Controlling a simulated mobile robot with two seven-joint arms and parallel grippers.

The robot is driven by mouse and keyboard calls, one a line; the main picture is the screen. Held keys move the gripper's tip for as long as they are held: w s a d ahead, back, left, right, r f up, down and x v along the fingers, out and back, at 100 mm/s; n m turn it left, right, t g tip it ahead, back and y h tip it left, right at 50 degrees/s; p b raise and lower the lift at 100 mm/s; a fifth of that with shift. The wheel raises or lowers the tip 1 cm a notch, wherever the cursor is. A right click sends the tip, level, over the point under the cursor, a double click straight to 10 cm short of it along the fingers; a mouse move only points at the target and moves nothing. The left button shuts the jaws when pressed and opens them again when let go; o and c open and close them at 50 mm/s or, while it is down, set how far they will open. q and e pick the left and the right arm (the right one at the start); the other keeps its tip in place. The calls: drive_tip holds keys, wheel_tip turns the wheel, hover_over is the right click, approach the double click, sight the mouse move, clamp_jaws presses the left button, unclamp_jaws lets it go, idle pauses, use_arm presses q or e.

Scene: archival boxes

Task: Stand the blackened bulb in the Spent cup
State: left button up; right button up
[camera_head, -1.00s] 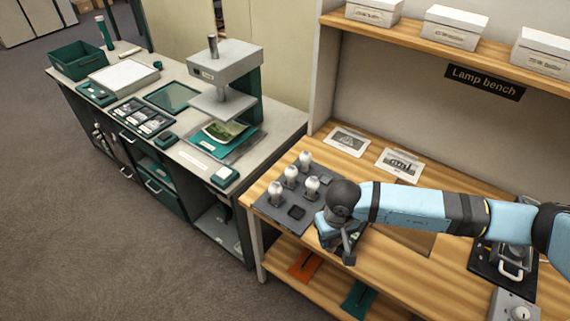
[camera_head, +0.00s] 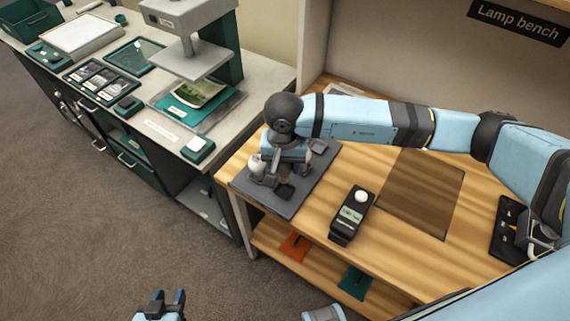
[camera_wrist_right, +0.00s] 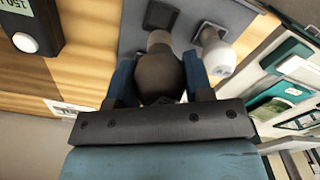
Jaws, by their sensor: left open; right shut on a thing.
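My right gripper (camera_head: 277,172) is low over the grey board (camera_head: 307,188) on the lamp bench. In the right wrist view it is shut on a dark, blackened bulb (camera_wrist_right: 160,78), whose paler base points toward the board. Whether the base still touches the board I cannot tell. A white bulb (camera_wrist_right: 217,57) stands close beside it. My left gripper (camera_head: 167,298) is open and empty at the bottom edge, away from the bench. I cannot make out a Spent cup.
A black meter with a white dome (camera_head: 350,216) lies right of the board. A dark brown panel (camera_head: 422,190) and a black device (camera_head: 507,228) are further right. The grey side bench (camera_head: 150,120) with a press stands at left.

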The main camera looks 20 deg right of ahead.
sight(284, 179)
wheel_tip(284, 179, down, 4)
drive_tip(key=shift+f+b, duration=0.2)
drive_tip(key=shift+b, duration=0.65)
drive_tip(key=shift+w+f, duration=0.1)
drive_tip(key=shift+f, duration=0.25)
drive_tip(key=shift+b, duration=0.45)
drive_tip(key=shift+b, duration=0.35)
idle(0.5)
drive_tip(key=shift+f+b, duration=0.65)
